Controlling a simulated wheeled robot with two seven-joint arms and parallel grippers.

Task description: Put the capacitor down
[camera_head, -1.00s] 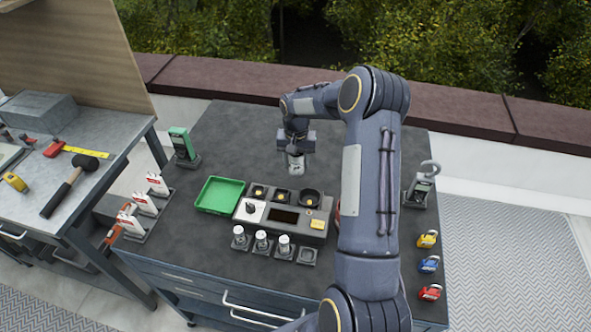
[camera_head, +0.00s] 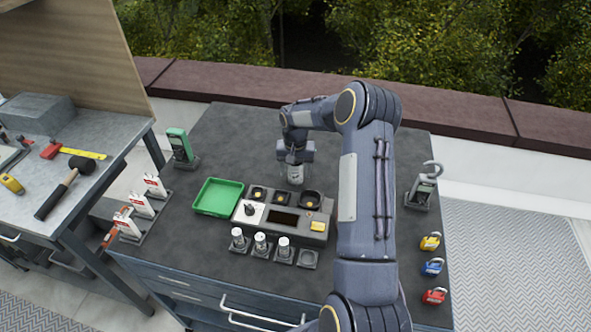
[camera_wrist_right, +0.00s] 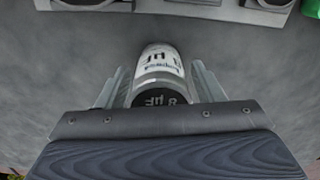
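The capacitor (camera_head: 295,174) is a silver cylinder with a printed label. It is upright between the fingers of my right gripper (camera_head: 295,166), behind the grey tester console. My left gripper is not in view.
The grey console (camera_head: 284,219) with several round sockets stands in front, beside a green tray (camera_head: 218,212). Several holders with three small capacitors (camera_head: 260,242) line the front. A green meter (camera_head: 180,146) stands left, a clamp meter (camera_head: 421,184) right. Bare tabletop (camera_head: 240,130) lies behind.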

